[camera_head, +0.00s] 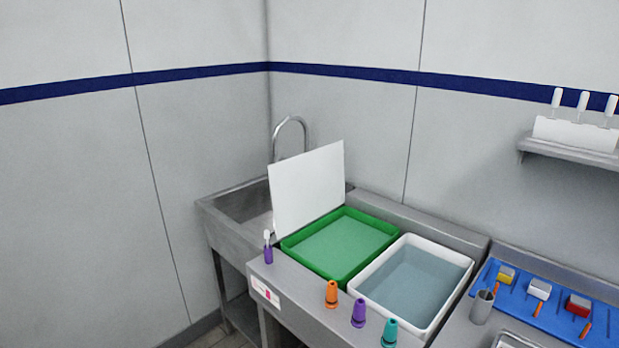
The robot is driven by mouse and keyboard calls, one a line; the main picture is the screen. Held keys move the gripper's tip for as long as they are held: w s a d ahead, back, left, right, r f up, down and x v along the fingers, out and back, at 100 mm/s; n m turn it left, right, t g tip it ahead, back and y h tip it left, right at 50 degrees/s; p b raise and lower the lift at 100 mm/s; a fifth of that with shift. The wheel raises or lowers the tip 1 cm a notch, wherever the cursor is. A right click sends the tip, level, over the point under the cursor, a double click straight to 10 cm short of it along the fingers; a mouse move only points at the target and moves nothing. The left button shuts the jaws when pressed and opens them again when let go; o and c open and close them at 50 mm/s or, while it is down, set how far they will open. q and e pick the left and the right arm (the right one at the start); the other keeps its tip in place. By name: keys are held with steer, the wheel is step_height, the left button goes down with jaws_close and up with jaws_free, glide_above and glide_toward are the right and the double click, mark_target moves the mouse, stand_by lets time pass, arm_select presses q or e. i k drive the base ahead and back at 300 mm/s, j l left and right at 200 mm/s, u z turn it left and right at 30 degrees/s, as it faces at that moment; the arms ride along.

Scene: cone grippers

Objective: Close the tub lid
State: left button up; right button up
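A white flat lid (307,187) stands nearly upright along the left and back-left side of a green tub (337,277). The tub is open at the top and shows pale green contents (342,245). To its right is a white tub (437,250) with grey-blue contents, also uncovered. Neither of my grippers shows in the head view, so their state and place cannot be seen.
Orange (331,294), purple (358,313) and teal (389,333) cones stand along the counter's front edge. A small purple holder (268,254) stands near the lid. A sink with a curved faucet (291,120) is behind left. A blue mat (548,314) holds several blocks at right.

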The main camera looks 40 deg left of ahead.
mark_target(306, 188)
steer(key=j+z, duration=0.1)
steer(key=j, duration=1.5)
steer(key=j+z, duration=0.15)
steer(key=j, duration=0.65)
steer(key=j+z, duration=0.1)
steer(key=j, duration=0.7)
steer(key=k+j+z, duration=0.1)
steer(key=j, duration=0.7)
steer(key=k+j, duration=0.1)
steer(key=j, duration=0.7)
steer(key=z, duration=0.05)
